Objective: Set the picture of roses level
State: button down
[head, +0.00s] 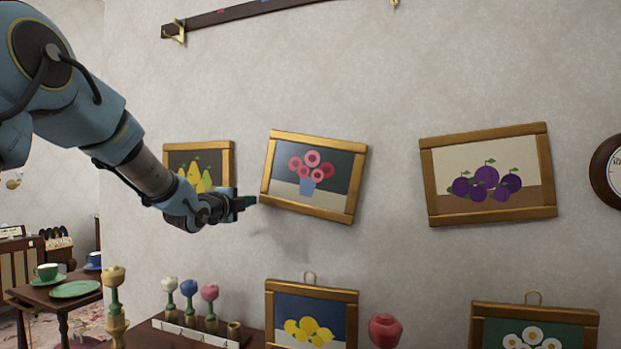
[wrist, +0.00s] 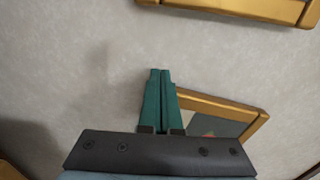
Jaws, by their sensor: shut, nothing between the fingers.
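The picture of roses (head: 342,173), pink flowers in a blue vase in a gold frame, hangs on the wall in the head view. It is tilted, its right side lower than its left. My gripper (head: 250,201) is shut and empty, with its tip close beside the frame's lower left corner. Whether it touches the frame I cannot tell. In the wrist view the green fingers (wrist: 160,85) are together. A gold-framed picture (wrist: 225,106) lies just right of them, partly hidden by my gripper; which picture it is I cannot tell.
A pears picture (head: 188,159) hangs behind my arm. A tilted plums picture (head: 490,152) hangs right, near a clock (head: 607,170). Below stand a lemons picture (head: 312,305), a daisies picture (head: 545,318) and a rack of flower-topped pegs (head: 200,330). Wall between roses and plums is clear.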

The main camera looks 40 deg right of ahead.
jog(key=shift+s+d+b, duration=0.45)
jog(key=shift+s+b, duration=0.35)
jog(key=shift+b, duration=0.05)
jog(key=shift+s+d+b, duration=0.45)
jog(key=shift+s+b, duration=0.35)
dwell(1.4)
jog(key=shift+w, duration=0.1)
jog(key=shift+w+a, duration=0.55)
jog(key=shift+w, duration=0.2)
jog(key=b, duration=0.2)
send_near(264, 200)
jog(key=shift+w+a, duration=0.2)
jog(key=shift+w, duration=0.25)
jog(key=shift+w+a, duration=0.2)
jog(key=shift+w, duration=0.3)
